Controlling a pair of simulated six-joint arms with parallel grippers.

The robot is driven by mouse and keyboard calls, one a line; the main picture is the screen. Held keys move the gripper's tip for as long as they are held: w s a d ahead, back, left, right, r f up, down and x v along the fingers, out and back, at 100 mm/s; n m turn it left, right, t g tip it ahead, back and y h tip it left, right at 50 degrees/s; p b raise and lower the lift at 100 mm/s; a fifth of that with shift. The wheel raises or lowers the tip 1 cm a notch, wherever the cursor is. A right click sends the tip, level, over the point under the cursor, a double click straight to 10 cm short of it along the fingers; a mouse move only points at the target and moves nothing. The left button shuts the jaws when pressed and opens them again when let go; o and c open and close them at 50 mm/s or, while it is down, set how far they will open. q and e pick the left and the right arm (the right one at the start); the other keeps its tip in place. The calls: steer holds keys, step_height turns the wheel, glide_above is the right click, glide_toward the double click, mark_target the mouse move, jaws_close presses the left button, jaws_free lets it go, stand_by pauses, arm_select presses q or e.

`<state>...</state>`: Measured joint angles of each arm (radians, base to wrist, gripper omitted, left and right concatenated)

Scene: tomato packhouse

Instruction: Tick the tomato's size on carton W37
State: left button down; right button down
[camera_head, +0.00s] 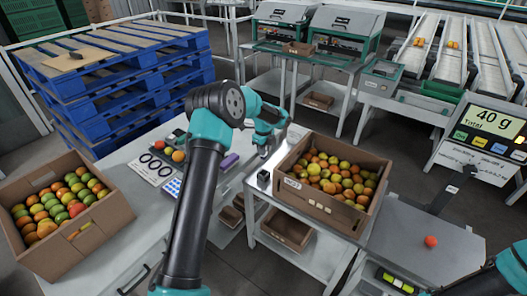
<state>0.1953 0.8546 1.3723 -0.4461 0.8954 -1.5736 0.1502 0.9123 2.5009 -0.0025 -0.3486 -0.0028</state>
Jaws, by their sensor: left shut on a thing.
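The open cardboard carton (350,217) stands on a stand right of centre, full of red, orange and yellow-green tomatoes. Its near face bears a white label (292,183), which seems to read W37, and a row of small pale boxes (315,204). No tick can be made out at this size. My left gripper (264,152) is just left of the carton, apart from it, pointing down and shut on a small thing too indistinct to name. A lone red tomato (431,241) sits on a grey surface at right. My right arm enters at bottom right; its gripper is out of view.
A small black block (263,178) stands left of the carton. A display (490,125) reads 40 g. A card with rings (153,168) lies on the left table, near a purple block (229,161). Another tomato carton (95,235) stands far left. Blue pallets (130,95) are behind.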

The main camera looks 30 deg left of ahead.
arm_select(q)
steer(key=shift+r, duration=1.65)
